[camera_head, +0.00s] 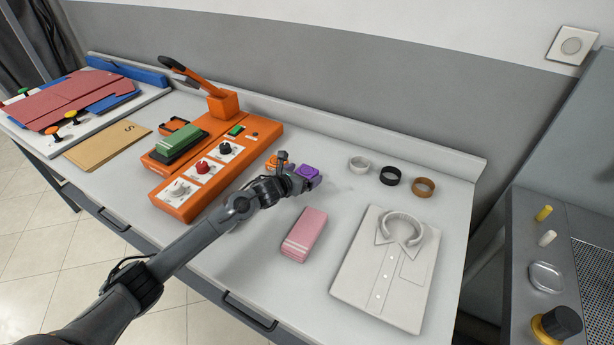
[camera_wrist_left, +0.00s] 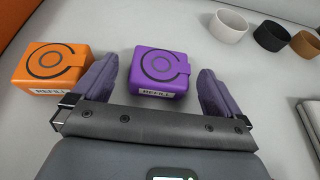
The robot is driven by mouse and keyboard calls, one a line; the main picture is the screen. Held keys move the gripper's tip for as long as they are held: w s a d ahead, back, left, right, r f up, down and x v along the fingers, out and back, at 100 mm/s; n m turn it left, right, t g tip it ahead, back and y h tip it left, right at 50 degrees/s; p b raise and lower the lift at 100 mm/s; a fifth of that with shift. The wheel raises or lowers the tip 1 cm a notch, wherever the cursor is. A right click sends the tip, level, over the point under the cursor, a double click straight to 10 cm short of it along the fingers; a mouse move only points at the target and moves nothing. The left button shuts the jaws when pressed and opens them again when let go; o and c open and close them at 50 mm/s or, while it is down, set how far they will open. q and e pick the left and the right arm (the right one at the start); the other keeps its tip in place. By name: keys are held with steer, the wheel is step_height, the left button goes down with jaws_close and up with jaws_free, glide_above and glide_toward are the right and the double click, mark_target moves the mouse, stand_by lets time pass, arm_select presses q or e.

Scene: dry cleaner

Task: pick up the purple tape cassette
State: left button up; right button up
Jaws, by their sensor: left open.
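The purple tape cassette (camera_head: 308,171) lies on the white table, right at the end of my left gripper (camera_head: 297,178) in the head view. In the left wrist view the purple cassette (camera_wrist_left: 161,72), marked with a circle and a "REFILL" label, sits between the two fingers of my left gripper (camera_wrist_left: 156,95). The fingers are open, one on each side, with gaps to the cassette. An orange cassette (camera_wrist_left: 54,67) of the same kind stands just left of the left finger; it is partly hidden in the head view (camera_head: 272,162). My right gripper is not in view.
An orange machine (camera_head: 211,165) with knobs and a lever stands left of the gripper. White, black and brown rings (camera_head: 390,176) lie to the right. A pink striped block (camera_head: 304,234) and a folded white shirt (camera_head: 385,275) lie nearer the front. A low rim (camera_head: 330,132) runs along the back.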

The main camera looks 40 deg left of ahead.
arm_select(q)
steer(key=shift+w+f, duration=0.25)
steer(key=shift+w, duration=0.35)
steer(key=c, duration=1.1)
